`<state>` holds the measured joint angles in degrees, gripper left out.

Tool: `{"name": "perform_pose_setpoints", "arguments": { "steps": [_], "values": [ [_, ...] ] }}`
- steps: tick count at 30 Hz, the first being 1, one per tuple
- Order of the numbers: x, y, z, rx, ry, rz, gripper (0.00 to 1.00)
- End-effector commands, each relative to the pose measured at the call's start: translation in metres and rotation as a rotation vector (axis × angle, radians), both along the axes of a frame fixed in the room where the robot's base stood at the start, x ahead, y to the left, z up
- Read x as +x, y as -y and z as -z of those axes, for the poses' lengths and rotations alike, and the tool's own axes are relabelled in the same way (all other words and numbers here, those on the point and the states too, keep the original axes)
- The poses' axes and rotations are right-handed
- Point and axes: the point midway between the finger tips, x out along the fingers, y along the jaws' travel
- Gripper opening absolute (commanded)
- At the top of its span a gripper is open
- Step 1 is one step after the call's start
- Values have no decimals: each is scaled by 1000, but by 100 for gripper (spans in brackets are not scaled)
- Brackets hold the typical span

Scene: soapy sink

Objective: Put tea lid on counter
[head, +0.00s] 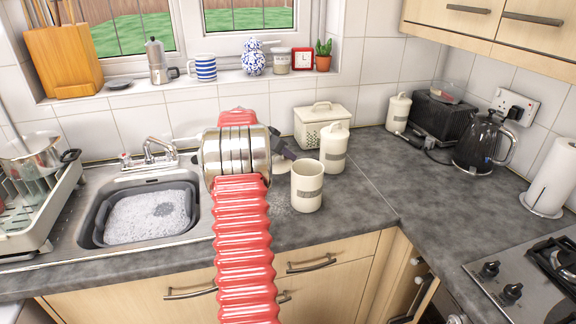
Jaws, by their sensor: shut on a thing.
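An open cream canister (307,188) with a grey label stands upright on the counter, with no lid on it. My gripper (286,157) is just left of and behind this canister, partly hidden by my own red arm and its metal joint. It is shut on a cream piece, which looks like the tea lid (284,167), low over the grey counter (340,215). I cannot tell whether the lid touches the counter. The label's lettering is too small to read.
A lidded canister (334,148) stands close behind the open one, with a cream bread bin (321,124) behind it. The soapy sink (148,215) is at left. A kettle (484,142) and toaster (441,116) stand at right. The counter right of the canisters is clear.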

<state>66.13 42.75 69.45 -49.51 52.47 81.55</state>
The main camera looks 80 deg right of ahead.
Motion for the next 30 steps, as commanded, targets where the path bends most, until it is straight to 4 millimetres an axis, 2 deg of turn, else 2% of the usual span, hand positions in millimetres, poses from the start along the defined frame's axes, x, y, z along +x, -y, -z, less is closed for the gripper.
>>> {"name": "perform_pose_setpoints", "arguments": {
  "steps": [6,9,21,22,30],
  "values": [
    [0,0,32,3,-1,-1,0],
    [0,0,42,2,-2,-1,0],
    [-1,0,45,0,-1,1,0],
    [-1,0,45,0,-1,1,9],
    [-1,0,45,0,-1,1,27]
  ]
}}
